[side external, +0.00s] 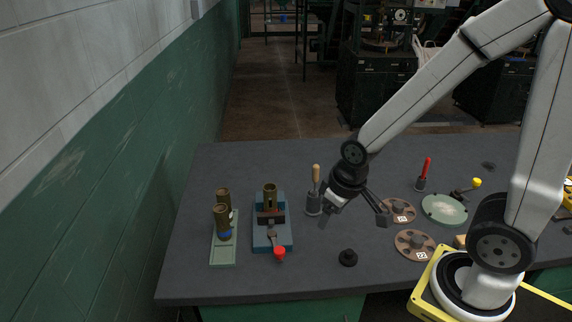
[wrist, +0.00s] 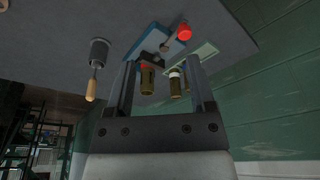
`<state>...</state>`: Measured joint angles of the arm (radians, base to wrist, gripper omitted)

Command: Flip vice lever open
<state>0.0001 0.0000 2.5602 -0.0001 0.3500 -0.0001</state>
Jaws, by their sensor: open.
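The vice (side external: 262,236) has a blue base and stands on the left part of the table, with a brass cylinder (side external: 270,196) upright in its jaws. Its lever ends in a red knob (side external: 280,253) that points to the table's front edge. In the wrist view the blue vice base (wrist: 148,45) and the red knob (wrist: 185,31) show upside down beyond the fingers. My gripper (side external: 353,216) is open and empty, above the table to the right of the vice and apart from it. Both fingers also show in the wrist view (wrist: 164,85).
A green tray (side external: 222,256) with brass cylinders stands left of the vice. A wooden-handled tool (side external: 315,190) stands between vice and gripper. A black knob (side external: 348,259), brown discs (side external: 414,243) and a green round plate (side external: 443,209) lie to the right. A wall runs along the left.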

